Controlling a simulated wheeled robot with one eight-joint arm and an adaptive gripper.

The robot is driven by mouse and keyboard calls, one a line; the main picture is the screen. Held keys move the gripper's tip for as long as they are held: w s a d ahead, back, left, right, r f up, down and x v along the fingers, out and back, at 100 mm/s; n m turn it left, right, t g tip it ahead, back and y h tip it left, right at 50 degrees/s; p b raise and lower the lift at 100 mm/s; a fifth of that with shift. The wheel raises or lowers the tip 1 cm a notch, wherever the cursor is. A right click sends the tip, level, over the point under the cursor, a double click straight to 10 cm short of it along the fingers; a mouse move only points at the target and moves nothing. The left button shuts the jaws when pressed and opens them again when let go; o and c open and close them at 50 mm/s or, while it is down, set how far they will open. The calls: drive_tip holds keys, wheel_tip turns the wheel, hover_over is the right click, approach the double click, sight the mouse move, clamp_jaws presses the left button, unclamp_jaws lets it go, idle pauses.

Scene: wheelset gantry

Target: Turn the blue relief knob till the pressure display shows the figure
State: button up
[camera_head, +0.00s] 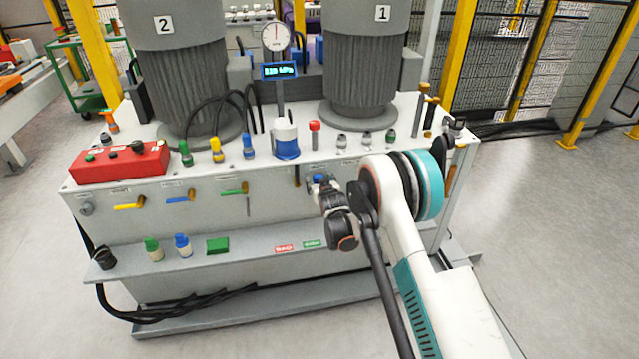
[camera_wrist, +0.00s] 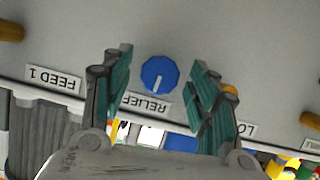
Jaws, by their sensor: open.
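The blue relief knob (camera_wrist: 160,74) sits on the grey panel, above a label reading RELIEF (camera_wrist: 146,103) that appears upside down in the wrist view. A white pointer line shows on its face. My gripper (camera_wrist: 163,85) is open, with one teal finger on each side of the knob and a gap on both sides. In the head view my gripper (camera_head: 322,188) is at the panel front, and the blue knob (camera_head: 319,178) shows partly. The pressure display (camera_head: 279,71) is a small blue-lit screen on a post; its figure is too blurred to read surely. A round dial gauge (camera_head: 276,36) stands above it.
A red control box (camera_head: 120,162) sits on the bench's left end. Yellow, blue and green lever handles line the front panel. Two grey motors, marked 2 (camera_head: 185,75) and 1 (camera_head: 362,60), stand behind. A lower shelf (camera_head: 215,257) holds small fittings.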

drive_tip(key=v, duration=1.1)
drive_tip(key=s+d+r+m+g+h, duration=0.1)
drive_tip(key=s+d+r, duration=0.1)
drive_tip(key=d+r, duration=0.35)
drive_tip(key=s+d+r, duration=0.2)
drive_tip(key=r, duration=0.6)
drive_tip(key=s+d+r+m+g+h, duration=0.1)
drive_tip(key=s+d+r+g, duration=0.1)
drive_tip(key=s+d+r, duration=0.75)
drive_tip(key=s+d+r+m+g, duration=0.1)
drive_tip(key=s+d, duration=0.2)
drive_tip(key=s, duration=1.3)
drive_tip(key=s+d+r+g+h, duration=0.1)
drive_tip(key=s+d, duration=0.3)
drive_tip(key=s, duration=1.2)
drive_tip(key=shift+m+g, duration=0.4)
drive_tip(key=shift+g, duration=0.2)
drive_tip(key=shift+d, duration=0.1)
idle(0.7)
